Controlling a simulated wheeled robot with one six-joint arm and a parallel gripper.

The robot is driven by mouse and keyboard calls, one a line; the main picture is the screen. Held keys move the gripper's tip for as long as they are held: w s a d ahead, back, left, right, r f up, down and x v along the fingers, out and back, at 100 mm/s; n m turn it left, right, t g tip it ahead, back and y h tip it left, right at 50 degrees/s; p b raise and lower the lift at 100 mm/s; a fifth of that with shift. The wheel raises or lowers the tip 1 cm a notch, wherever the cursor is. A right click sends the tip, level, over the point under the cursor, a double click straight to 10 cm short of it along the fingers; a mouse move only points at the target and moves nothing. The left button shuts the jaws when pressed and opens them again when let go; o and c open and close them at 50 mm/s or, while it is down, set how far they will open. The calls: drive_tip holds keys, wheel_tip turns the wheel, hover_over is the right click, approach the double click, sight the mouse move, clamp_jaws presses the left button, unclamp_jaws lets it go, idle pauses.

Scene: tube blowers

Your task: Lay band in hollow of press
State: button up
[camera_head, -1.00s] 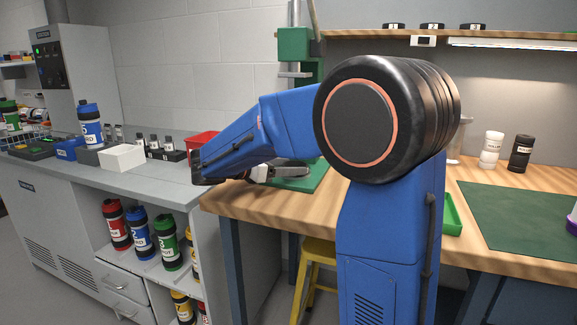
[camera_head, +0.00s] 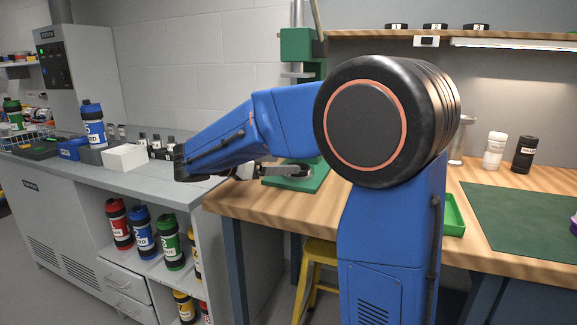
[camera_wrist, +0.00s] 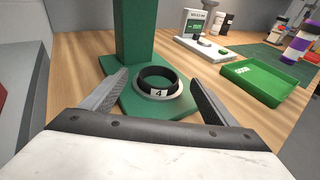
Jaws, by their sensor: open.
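The band is a black ring with a white label reading 4 (camera_wrist: 158,82). In the wrist view it sits level in the pale metal seat of the press, and the seat's rim (camera_wrist: 176,94) shows around it. The press is green, with its base plate (camera_wrist: 135,98) and column (camera_wrist: 120,28) in the wrist view; its head (camera_head: 296,45) shows in the head view. My gripper (camera_wrist: 160,77) is open, one finger on each side of the band, with gaps visible between fingers and band.
A green tray (camera_wrist: 270,77) and a white-based device (camera_wrist: 205,48) stand on the wooden bench right of the press. The grey counter (camera_head: 150,180) on the left holds a white box (camera_head: 123,157) and bottles. A yellow stool (camera_head: 318,252) stands below the bench.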

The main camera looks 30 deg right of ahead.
drive_tip(key=v, duration=0.7)
drive_tip(key=shift+a, duration=0.2)
drive_tip(key=shift+a, duration=0.15)
